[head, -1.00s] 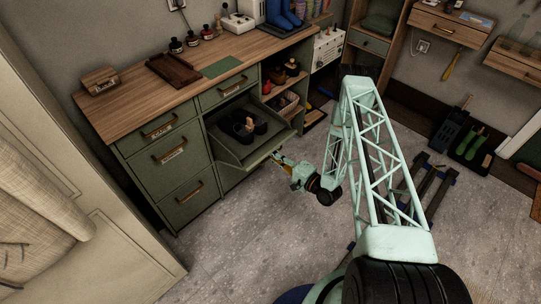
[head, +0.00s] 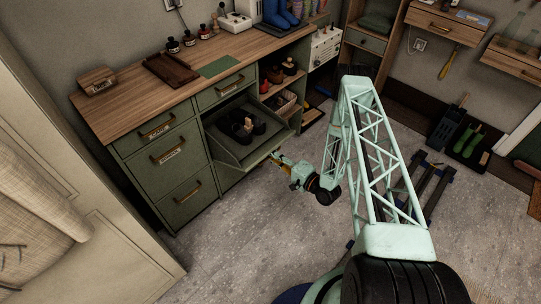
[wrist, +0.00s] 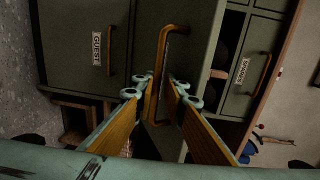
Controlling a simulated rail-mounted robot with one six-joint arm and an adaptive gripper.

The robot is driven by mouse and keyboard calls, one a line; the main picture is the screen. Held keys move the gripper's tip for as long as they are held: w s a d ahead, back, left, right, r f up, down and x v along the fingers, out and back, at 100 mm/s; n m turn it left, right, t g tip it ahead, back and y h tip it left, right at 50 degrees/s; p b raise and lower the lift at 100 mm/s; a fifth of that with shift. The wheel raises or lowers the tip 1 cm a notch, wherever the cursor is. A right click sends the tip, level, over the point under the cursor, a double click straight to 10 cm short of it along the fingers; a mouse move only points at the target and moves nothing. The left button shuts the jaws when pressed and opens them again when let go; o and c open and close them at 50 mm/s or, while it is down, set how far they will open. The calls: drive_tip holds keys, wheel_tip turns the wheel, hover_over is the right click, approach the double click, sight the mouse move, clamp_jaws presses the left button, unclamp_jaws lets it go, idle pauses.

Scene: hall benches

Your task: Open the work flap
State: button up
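The work flap (head: 228,155) is a green panel in the bench front. In the wrist view, the flap's orange-brown bar handle (wrist: 154,95) lies between the two fingers of my gripper (wrist: 160,90). The fingers stand apart, with narrow gaps visible beside the bar. Whether either pad touches the handle is unclear. The flap's handle is hidden in the head view.
Green drawers (head: 172,152) with similar handles stand left of the flap, under the wooden benchtop (head: 125,105). Open shelves (head: 285,100) with goods are to its right. A cream door-like panel (head: 115,225) is at the left. The grey floor (head: 240,240) before the bench is clear.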

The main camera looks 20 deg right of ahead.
drive_tip(key=v, duration=1.1)
drive_tip(key=shift+s+d, duration=0.15)
drive_tip(key=shift+s, duration=0.1)
drive_tip(key=shift+r, duration=0.1)
idle(0.7)
